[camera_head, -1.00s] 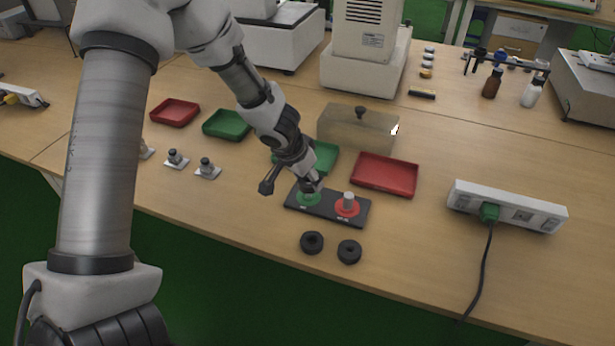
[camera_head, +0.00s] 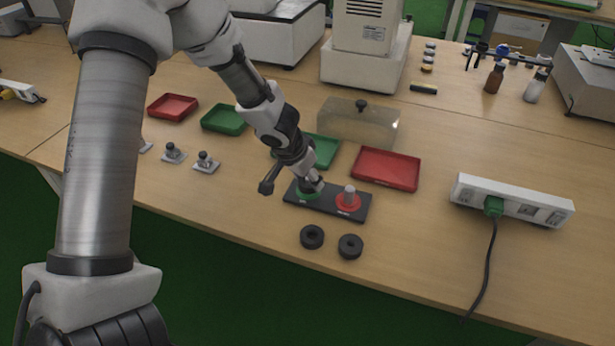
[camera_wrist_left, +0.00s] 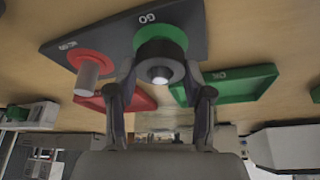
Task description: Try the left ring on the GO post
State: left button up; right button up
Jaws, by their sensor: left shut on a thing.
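My left gripper (camera_wrist_left: 163,95) is shut on a dark ring (camera_wrist_left: 150,58) at the GO post in the left wrist view. The pale tip of the GO post (camera_wrist_left: 160,76) shows inside the ring's hole, so the ring is around the post's upper part. The green disc (camera_wrist_left: 160,34) lies behind the ring; whether they touch I cannot tell. The NO-GO post (camera_wrist_left: 87,82) stands bare on its red disc beside it. In the head view the left gripper (camera_head: 316,184) is over the green end of the black gauge plate (camera_head: 329,202). My right gripper is not in view.
Two black rings (camera_head: 312,237) (camera_head: 350,246) lie in front of the plate. Behind it are a green tray (camera_head: 322,152), a red tray (camera_head: 386,169) and a clear-looking cover (camera_head: 357,125). A power strip (camera_head: 511,200) lies at right, its cord hanging over the front edge.

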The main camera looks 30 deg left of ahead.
pick_arm(q)
jog(key=shift+f, duration=0.3)
jog(key=shift+r, duration=0.1)
dwell(0.4)
jog(key=shift+r+p, duration=2.65)
jog(key=shift+r, duration=0.65)
jog(key=shift+f, duration=0.1)
